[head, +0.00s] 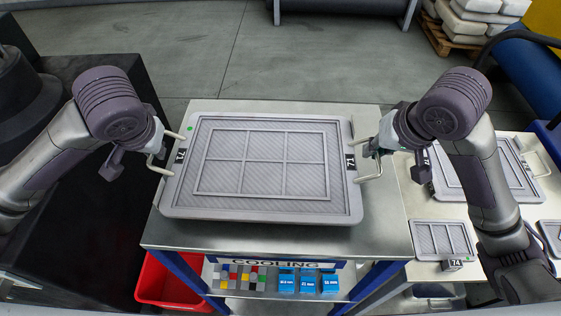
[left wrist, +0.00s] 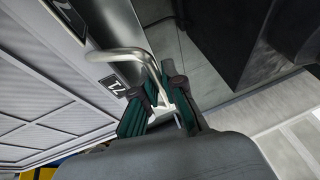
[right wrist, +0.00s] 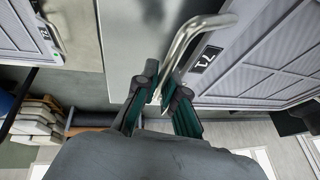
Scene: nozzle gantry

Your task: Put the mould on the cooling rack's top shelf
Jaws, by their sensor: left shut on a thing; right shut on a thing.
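The mould (head: 340,205) is a wide grey tray with a ribbed face, a raised grid, a wire handle at each end and "71" labels. It lies roughly level over the cooling rack's top shelf (head: 290,238), a metal plate; I cannot tell whether it touches. My left gripper (head: 162,150) is shut on the left handle, which also shows between the fingers in the left wrist view (left wrist: 160,100). My right gripper (head: 370,150) is shut on the right handle, also seen in the right wrist view (right wrist: 160,95). The shelf under the mould is hidden.
A side table on the right holds another large mould (head: 447,190) and a smaller one (head: 440,240). Below the top shelf are blue boxes (head: 308,282) and small coloured blocks (head: 240,277). A red bin (head: 165,285) stands at lower left. Open floor (head: 290,60) lies beyond the rack.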

